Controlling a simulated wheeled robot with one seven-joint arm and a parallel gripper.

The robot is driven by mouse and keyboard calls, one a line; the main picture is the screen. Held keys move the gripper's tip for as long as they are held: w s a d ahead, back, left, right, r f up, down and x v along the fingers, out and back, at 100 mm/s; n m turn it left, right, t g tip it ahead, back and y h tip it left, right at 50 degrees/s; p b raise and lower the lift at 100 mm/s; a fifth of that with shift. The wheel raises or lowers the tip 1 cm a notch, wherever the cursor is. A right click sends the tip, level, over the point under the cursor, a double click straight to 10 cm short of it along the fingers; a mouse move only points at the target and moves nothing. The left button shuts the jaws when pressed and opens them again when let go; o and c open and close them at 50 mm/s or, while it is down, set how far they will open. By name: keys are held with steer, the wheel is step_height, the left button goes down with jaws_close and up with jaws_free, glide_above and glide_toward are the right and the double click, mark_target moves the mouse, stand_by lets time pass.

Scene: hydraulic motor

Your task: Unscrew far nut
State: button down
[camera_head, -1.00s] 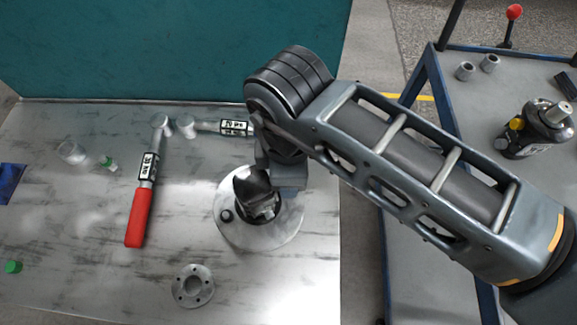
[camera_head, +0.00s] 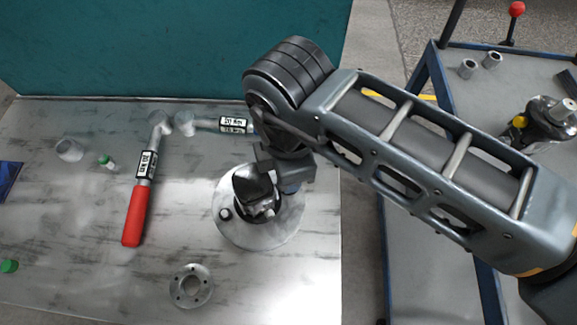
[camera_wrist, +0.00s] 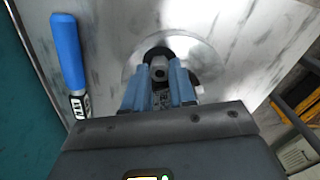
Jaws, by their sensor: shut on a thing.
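The motor (camera_head: 257,190) is a dark body upright on a round metal flange plate (camera_head: 229,232) on the table. In the wrist view its grey shaft end (camera_wrist: 159,73) shows between my fingertips. My gripper (camera_head: 290,187) points down at the motor's far right side. In the wrist view its two blue fingers (camera_wrist: 160,88) are shut low beside the motor. The far nut between them is hidden.
A red-handled torque wrench (camera_head: 136,216) and a second wrench (camera_head: 233,125) lie on the table (camera_head: 70,265). The second wrench's blue handle (camera_wrist: 67,50) shows in the wrist view. A flange ring (camera_head: 191,286) lies in front. A blue-framed cart (camera_head: 425,260) stands right.

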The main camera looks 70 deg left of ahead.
steer(key=shift+n+b, duration=0.3)
steer(key=shift+n, duration=1)
steer(key=n+b, duration=0.1)
steer(key=n, duration=0.1)
steer(key=shift+f+n+b, duration=0.1)
steer(key=shift+n+b, duration=0.2)
steer(key=shift+b, duration=0.1)
steer(key=shift+n+b, duration=0.4)
steer(key=shift+n, duration=0.6)
steer(key=c, duration=1.2)
jaws_free()
